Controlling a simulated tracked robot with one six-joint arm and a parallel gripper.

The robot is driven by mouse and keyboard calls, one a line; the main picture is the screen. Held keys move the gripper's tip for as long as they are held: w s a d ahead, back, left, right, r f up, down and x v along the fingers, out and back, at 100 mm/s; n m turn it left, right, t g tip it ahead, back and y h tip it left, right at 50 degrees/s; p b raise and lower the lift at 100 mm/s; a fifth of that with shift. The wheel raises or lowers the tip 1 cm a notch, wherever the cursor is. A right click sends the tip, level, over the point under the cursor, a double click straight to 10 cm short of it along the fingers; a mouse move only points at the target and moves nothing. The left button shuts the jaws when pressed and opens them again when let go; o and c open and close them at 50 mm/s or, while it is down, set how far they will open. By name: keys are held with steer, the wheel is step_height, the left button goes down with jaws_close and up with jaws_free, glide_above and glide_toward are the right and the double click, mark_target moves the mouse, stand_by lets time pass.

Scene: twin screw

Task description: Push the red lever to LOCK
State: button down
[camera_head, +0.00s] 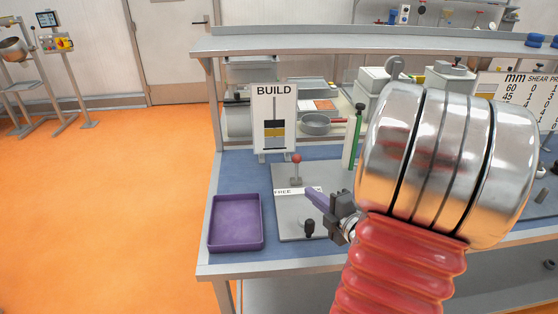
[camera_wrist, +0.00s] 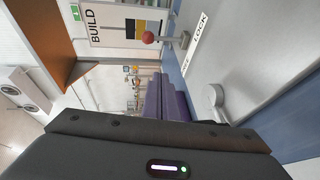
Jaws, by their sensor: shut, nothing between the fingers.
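The red lever (camera_head: 296,159) has a red ball on a grey stem and stands roughly upright on a grey plate (camera_head: 286,218). A white label strip (camera_head: 284,191) lies in front of it, with FREE at its left end. My gripper covers part of the strip's right side in the head view. LOCK is readable on the strip in the wrist view (camera_wrist: 199,36), where the red ball also shows (camera_wrist: 148,38). My gripper (camera_head: 310,193) has purple fingers, shut and empty. In the head view it is right of and nearer than the lever, apparently apart from it.
A purple tray (camera_head: 236,246) lies left of the plate. A black knob (camera_head: 309,227) stands on the plate's front part, close to my gripper. A BUILD sign (camera_head: 273,132) stands behind the lever. A green upright bar (camera_head: 353,137) is behind right. My arm hides the bench's right part.

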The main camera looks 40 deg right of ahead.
mark_target(296, 169)
steer(key=s+n+t+y, duration=0.1)
steer(key=s+t, duration=0.1)
steer(key=s, duration=0.2)
steer(key=shift+a, duration=0.15)
steer(key=shift+s+a+r+n, duration=0.1)
steer(key=shift+s+r+n, duration=0.05)
steer(key=shift+s+n, duration=0.15)
steer(key=shift+w, duration=0.2)
steer(key=shift+w, duration=0.5)
steer(key=w, duration=0.6)
steer(key=w+d, duration=0.1)
steer(key=w, duration=1.1)
steer(key=shift+w+d, duration=0.1)
steer(key=shift+d, duration=0.25)
steer(key=shift+w+d, duration=0.15)
steer(key=shift+w, duration=0.1)
steer(key=shift+s+d, duration=0.5)
steer(key=shift+d, duration=0.4)
steer(key=shift+s+d, duration=0.45)
steer(key=shift+d, duration=0.4)
